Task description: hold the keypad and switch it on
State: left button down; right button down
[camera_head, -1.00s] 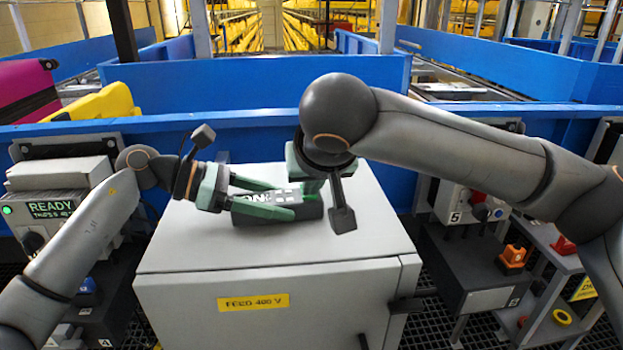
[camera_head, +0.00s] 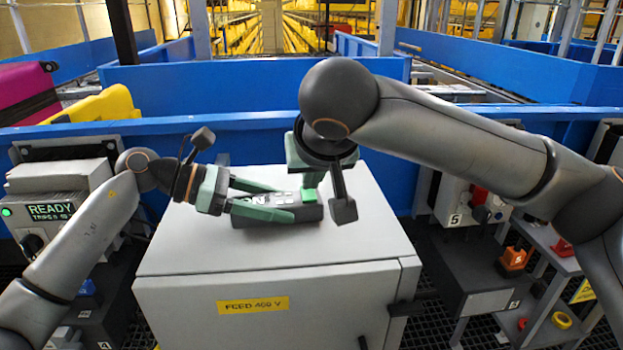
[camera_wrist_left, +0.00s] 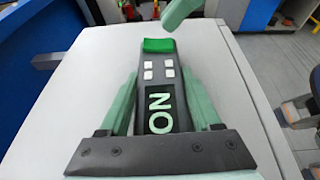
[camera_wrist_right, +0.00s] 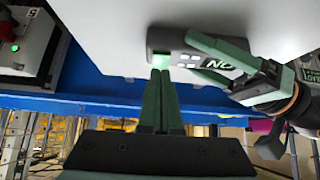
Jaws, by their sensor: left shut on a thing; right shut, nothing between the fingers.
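The dark keypad (camera_head: 312,213) lies on top of the grey cabinet. It has white keys, a display (camera_wrist_left: 160,108) reading ON, and a bright green button (camera_wrist_left: 158,45) at its far end. My left gripper (camera_head: 285,200) is shut on the keypad, one finger along each side. My right gripper (camera_wrist_right: 160,74) is shut and empty. Its fingertips are near the green button (camera_wrist_right: 184,60) and look apart from it; in the left wrist view one green fingertip part (camera_wrist_left: 180,14) shows beyond the button. In the head view my right arm hides part of the right gripper.
The cabinet (camera_head: 350,245) carries a FEED 400 V label and has bare top around the keypad. A blue rail (camera_head: 230,125) runs behind it. A READY display unit (camera_head: 55,205) stands left. A station marked 5 (camera_head: 455,205) and a shelf with small coloured parts stand right.

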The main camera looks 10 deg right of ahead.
jog(key=v, duration=1.3)
jog(key=shift+r, duration=0.25)
jog(key=shift+w, duration=0.2)
pick_arm(q)
grip_release()
